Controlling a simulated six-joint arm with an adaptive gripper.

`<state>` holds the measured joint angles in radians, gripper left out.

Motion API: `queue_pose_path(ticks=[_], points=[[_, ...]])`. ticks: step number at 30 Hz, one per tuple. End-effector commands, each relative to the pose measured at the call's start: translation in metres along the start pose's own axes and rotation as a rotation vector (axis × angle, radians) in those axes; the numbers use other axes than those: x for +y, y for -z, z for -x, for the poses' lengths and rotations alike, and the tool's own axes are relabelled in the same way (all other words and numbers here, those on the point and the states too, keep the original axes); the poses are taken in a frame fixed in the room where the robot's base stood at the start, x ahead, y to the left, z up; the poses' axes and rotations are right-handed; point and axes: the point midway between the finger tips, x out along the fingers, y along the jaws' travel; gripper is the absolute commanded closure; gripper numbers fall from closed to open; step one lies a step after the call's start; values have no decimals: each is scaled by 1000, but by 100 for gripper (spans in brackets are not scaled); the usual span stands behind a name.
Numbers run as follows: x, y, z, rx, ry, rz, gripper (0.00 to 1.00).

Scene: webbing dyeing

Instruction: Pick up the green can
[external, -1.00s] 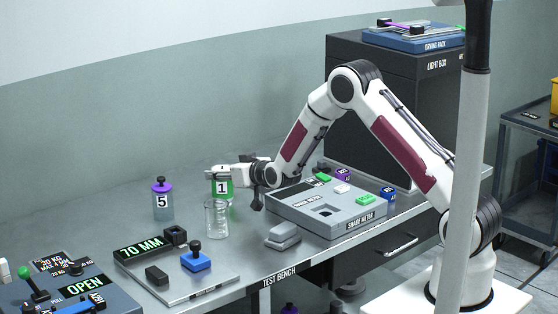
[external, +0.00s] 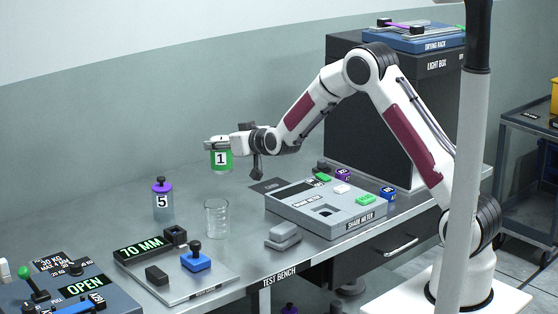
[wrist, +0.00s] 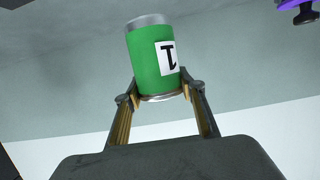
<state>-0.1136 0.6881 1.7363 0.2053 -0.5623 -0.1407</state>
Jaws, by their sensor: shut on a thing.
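The green can (external: 220,162), marked with a "1" on a white label, is upright in the air above the test bench. My gripper (external: 217,143) is shut on it near its top end. In the wrist view the can (wrist: 150,58) sits between the two fingers of my gripper (wrist: 158,92), its label turned to the right. No contact between the can and the bench shows.
A clear glass beaker (external: 216,219) stands on the test bench (external: 262,258) below the can. A purple-topped jar (external: 162,202) marked "5" stands to the left. The shade meter (external: 325,208) lies to the right. Light box (external: 390,110) stands behind.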

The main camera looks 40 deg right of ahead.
Motion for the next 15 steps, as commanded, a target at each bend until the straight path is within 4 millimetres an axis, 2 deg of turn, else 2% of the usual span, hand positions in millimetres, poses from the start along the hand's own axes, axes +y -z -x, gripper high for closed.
queue_pose_path(ticks=[4,15], points=[[0,12,3,4,0,-1,92],[0,15,4,2,0,0,92]])
